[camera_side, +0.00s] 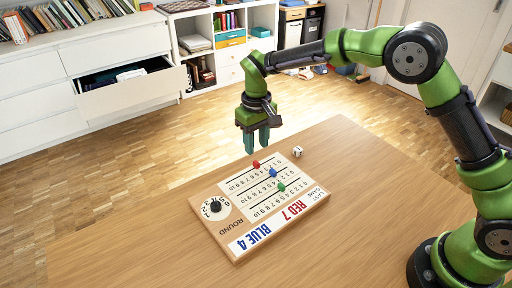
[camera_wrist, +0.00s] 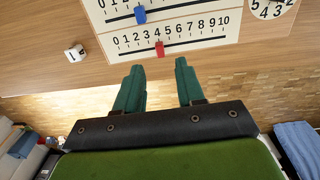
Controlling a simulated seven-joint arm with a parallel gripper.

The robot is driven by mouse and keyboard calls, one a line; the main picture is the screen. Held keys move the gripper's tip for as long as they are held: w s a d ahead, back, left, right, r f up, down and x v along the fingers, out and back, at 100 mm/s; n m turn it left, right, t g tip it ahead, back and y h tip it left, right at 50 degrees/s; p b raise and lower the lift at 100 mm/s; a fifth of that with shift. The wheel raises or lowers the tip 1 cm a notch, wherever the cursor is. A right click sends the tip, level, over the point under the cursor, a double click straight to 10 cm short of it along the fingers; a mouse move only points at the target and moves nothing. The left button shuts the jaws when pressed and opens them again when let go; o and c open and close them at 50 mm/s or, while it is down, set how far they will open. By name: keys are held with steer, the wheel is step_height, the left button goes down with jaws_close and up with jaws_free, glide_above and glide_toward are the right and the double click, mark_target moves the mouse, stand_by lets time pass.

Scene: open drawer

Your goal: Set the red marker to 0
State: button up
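The red marker (camera_side: 256,163) stands on the far number row of the wooden scoreboard (camera_side: 292,226). In the wrist view the red marker (camera_wrist: 160,48) is at about 4 on its 0 to 10 scale, with 0 to the left there. My gripper (camera_side: 256,148) is above the far edge of the board, over the red marker's row. In the wrist view my gripper (camera_wrist: 159,66) is open and empty, its fingertips apart and the marker showing between and beyond them.
A blue marker (camera_side: 272,172) and a green marker (camera_side: 281,187) stand on the neighbouring rows. A black dial knob (camera_side: 215,206) is at the board's left. A white die (camera_side: 297,151) lies on the table (camera_side: 130,252) beyond the board. An open drawer (camera_side: 130,93) is in the background.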

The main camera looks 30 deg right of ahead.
mark_target(257, 162)
step_height(257, 162, down, 6)
steer(key=shift+f, duration=0.1)
steer(key=shift+c, duration=0.3)
jaws_close()
steer(key=shift+d, duration=0.1)
stand_by(1.2)
